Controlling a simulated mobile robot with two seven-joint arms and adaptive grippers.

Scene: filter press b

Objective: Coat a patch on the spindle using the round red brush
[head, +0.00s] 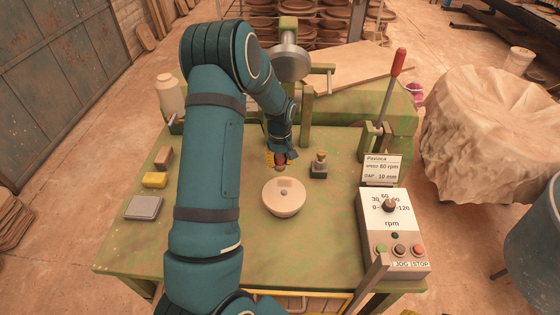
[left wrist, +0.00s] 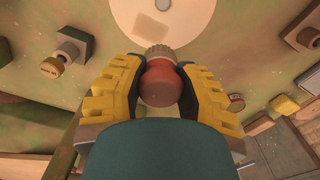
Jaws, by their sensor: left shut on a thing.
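My left gripper (head: 277,161) comes down over the green table just behind a pale round disc. In the left wrist view its yellow-padded fingers (left wrist: 160,75) are shut on the round red brush (left wrist: 161,85), whose tan bristles (left wrist: 158,51) point toward the disc. The brush also shows as a small red spot in the head view (head: 281,159). The disc, apparently the spindle piece (head: 284,205), has a grey centre and a small brownish square patch (head: 285,183). It also shows in the left wrist view (left wrist: 142,22). Whether the bristles touch it cannot be told. My right gripper is not in view.
A small jar in a dark holder (head: 319,166) stands right of the gripper. A control box (head: 396,230), sign (head: 381,168) and red-handled lever (head: 398,62) are at right. Brown (head: 163,157) and yellow (head: 154,180) blocks and a grey pad (head: 143,207) lie at left.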

